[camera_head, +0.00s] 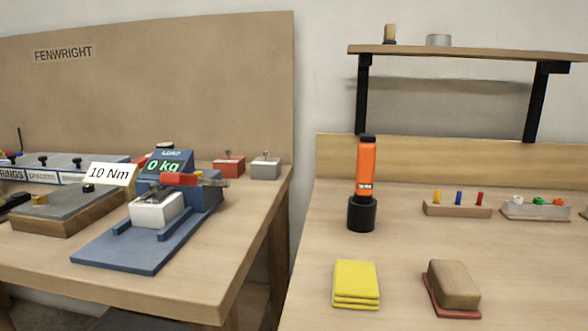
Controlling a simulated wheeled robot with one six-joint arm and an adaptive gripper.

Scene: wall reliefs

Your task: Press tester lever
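The tester (120,246) is a blue device near the front right corner of the left bench. Its display (164,166) reads "0 kg" in green. A lever with a red grip (178,179) lies roughly level just below the display, and its right end shows brass and dark metal parts. A white block (157,210) with a dark metal piece on top sits on the blue base, between low rails, under the lever. My gripper is not in view.
Left of the tester is a wooden board with a grey plate (60,204) and a "10 Nm" card (109,175). Red (229,167) and grey (265,168) blocks stand behind. A gap separates the right bench, holding an orange torch (366,168), yellow cloths (356,285) and a sanding block (453,284).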

